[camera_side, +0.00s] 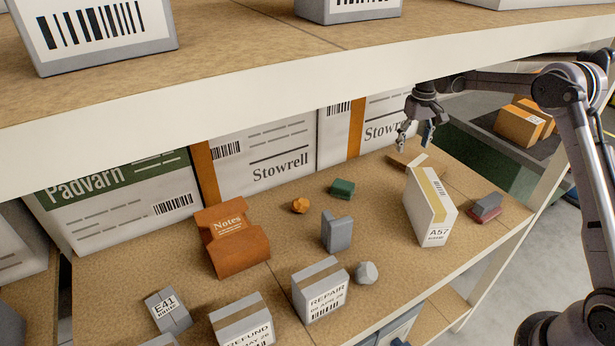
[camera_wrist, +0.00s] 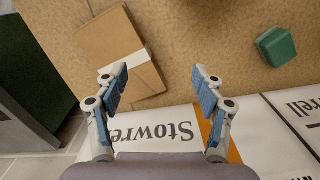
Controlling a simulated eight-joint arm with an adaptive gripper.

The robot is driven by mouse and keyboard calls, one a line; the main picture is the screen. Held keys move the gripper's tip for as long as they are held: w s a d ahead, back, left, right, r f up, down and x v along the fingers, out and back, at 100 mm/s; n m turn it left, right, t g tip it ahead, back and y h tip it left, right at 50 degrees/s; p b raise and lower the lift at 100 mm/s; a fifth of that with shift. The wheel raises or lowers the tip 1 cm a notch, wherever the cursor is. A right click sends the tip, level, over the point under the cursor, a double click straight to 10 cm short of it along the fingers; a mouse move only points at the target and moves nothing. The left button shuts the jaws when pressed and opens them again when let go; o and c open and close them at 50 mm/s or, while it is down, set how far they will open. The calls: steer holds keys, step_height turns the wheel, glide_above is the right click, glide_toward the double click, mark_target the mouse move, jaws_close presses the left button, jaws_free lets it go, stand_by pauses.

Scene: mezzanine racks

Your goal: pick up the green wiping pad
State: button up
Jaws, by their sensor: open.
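The green wiping pad (camera_side: 342,188) is a small dark green block lying on the shelf board in front of the white Stowrell carton. It also shows at the upper right of the wrist view (camera_wrist: 277,46), outside the space between the fingers. My gripper (camera_side: 415,134) hangs above the back right of the shelf, well to the right of the pad in the side view. In the wrist view my gripper (camera_wrist: 160,76) has its two blue-padded fingers spread apart with nothing between them.
A flat brown packet (camera_side: 408,160) lies below my gripper. An upright white A57 box (camera_side: 430,210), a grey L-shaped piece (camera_side: 336,232) and an orange lump (camera_side: 300,204) stand around the pad. Stowrell cartons (camera_side: 265,160) line the back. An upper shelf (camera_side: 250,95) overhangs.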

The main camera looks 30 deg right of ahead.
mark_target(342, 183)
steer(key=w+a+n, duration=0.1)
steer(key=a+n, duration=0.2)
steer(key=a, duration=0.4)
steer(key=w+a+n, duration=0.1)
steer(key=a+n, duration=0.2)
steer(key=a, duration=0.4)
steer(key=w+a+n, duration=0.2)
steer(key=a+n, duration=0.1)
steer(key=a, duration=0.4)
steer(key=shift+r, duration=0.1)
step_height(342, 183, down, 10)
steer(key=shift+w+a, duration=0.1)
steer(key=shift+w, duration=0.05)
steer(key=shift+c, duration=0.3)
steer(key=c, duration=1.2)
